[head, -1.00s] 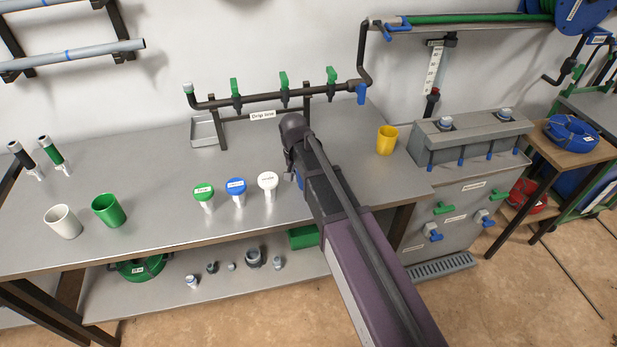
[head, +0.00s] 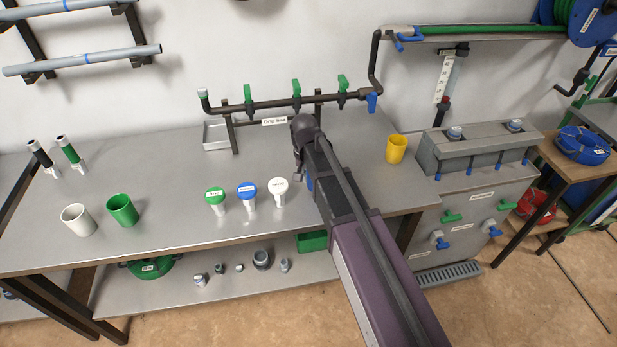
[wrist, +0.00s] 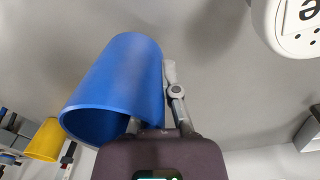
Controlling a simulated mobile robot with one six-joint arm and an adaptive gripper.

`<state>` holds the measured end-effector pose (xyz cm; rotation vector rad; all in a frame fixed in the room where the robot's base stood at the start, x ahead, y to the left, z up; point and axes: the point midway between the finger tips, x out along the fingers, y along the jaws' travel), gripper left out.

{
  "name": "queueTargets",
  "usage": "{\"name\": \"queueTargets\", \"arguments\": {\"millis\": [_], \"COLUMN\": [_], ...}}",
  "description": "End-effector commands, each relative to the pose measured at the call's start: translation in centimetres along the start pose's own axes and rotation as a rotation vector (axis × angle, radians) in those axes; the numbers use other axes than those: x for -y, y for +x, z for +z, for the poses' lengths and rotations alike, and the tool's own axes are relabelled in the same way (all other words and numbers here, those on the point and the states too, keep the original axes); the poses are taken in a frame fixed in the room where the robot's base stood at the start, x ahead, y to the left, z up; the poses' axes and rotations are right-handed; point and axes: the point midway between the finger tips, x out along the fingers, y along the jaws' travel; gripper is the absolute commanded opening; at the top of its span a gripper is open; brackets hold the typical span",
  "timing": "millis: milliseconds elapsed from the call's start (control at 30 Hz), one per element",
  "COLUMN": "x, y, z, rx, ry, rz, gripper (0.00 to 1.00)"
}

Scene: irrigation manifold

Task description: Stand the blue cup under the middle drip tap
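The blue cup (wrist: 118,85) fills the left middle of the wrist view, tilted in that picture, its open rim toward the lower left. My gripper (wrist: 163,88) is shut on its wall; one finger lies along the outside and the other seems to go inside the cup, where it is hidden. In the head view my arm hides most of the cup; only a blue sliver (head: 309,183) shows. The middle drip tap (head: 296,90), with a green handle, hangs on the dark pipe behind my arm. The bench below it is partly covered by my arm.
Green, blue and white labelled caps (head: 247,192) stand left of my arm. A yellow cup (head: 396,149) stands to the right. A white cup (head: 78,220) and green cup (head: 122,210) stand front left. A metal tray (head: 216,136) lies under the pipe's left end.

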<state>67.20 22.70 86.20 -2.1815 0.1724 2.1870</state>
Motion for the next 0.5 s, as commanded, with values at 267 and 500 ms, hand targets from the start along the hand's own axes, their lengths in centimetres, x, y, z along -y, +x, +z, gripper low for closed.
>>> {"name": "queueTargets", "arguments": {"millis": [267, 500], "x": [-1.8, -4.3], "y": [-1.5, -1.9], "z": [3.6, 8.6], "rx": [0.000, 0.000], "ry": [0.000, 0.001], "rz": [0.000, 0.000], "gripper": [0.00, 0.00]}}
